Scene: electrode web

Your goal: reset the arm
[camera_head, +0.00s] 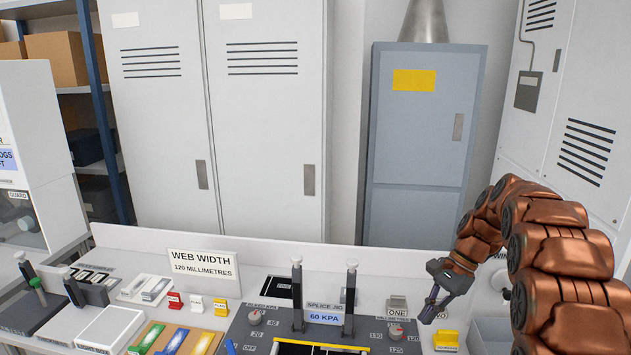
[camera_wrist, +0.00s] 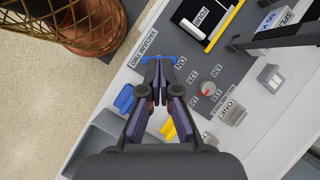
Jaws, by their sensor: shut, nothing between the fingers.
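My arm (camera_head: 545,250), copper-coloured, reaches in from the right in the head view. My gripper (camera_head: 437,303) hangs over the right part of the bench, above and beside the grey panel (camera_head: 375,327). In the wrist view my gripper (camera_wrist: 159,88) has its dark fingers together at the tips with nothing between them. The fingertips appear in front of the blue handle (camera_wrist: 159,58) near the "NO"-looking label; I cannot tell whether they touch it.
A dial (camera_head: 396,331) and upright posts (camera_head: 297,295) stand on the panel. A yellow holder (camera_head: 446,341) is right of it. A "WEB WIDTH" sign (camera_head: 203,267) stands left. Lockers (camera_head: 260,120) and a grey cabinet (camera_head: 420,150) are behind.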

